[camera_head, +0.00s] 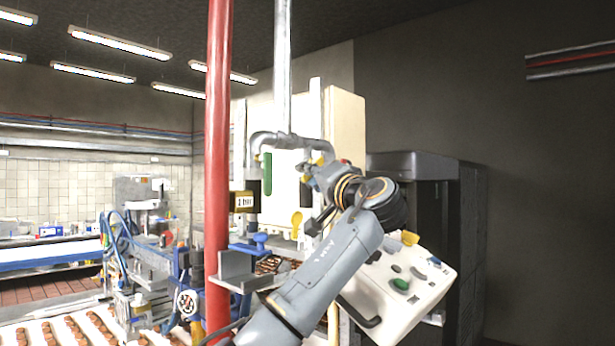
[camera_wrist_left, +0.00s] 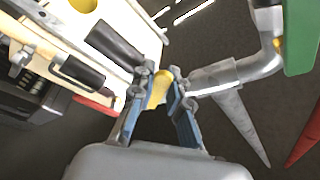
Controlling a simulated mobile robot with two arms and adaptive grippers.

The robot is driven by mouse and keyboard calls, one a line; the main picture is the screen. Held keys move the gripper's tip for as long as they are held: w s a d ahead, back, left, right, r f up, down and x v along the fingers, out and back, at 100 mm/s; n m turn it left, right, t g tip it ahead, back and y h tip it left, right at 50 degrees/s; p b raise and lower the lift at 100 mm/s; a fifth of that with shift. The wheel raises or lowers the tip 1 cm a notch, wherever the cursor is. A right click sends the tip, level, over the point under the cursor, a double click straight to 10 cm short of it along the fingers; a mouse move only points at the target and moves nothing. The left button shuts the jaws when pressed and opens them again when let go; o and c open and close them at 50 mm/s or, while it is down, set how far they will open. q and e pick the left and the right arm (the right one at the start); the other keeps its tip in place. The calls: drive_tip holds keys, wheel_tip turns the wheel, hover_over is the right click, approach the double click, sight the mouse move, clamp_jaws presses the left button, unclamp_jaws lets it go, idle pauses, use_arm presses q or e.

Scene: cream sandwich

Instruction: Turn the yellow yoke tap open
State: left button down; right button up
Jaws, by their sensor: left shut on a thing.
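The yellow yoke tap (camera_wrist_left: 159,88) shows in the left wrist view, between the two fingers of my left gripper (camera_wrist_left: 162,92). The gripper is shut on it, and the fingers hide part of the tap. Beside it, a grey pipe (camera_wrist_left: 228,75) comes in from the right of that view. In the head view my left gripper (camera_head: 312,178) is at the front of the cream cabinet, just below the grey pipe elbow (camera_head: 322,147). The tap is hard to make out there. My right gripper is in neither view.
A red upright pipe (camera_head: 218,110) stands left of my arm. The cream cabinet (camera_head: 344,130) is behind the gripper. A tilted control panel (camera_head: 385,295) with buttons is below my wrist. Another yellow handle (camera_head: 297,221) is on the cabinet's lower front. Conveyor machinery fills the left.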

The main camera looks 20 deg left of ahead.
use_arm(q)
drive_tip(key=shift+f, duration=0.25)
drive_tip(key=c, duration=1.6)
unclamp_jaws()
drive_tip(key=shift+o, duration=0.2)
drive_tip(key=shift+d+r, duration=0.1)
drive_tip(key=v, duration=1.2)
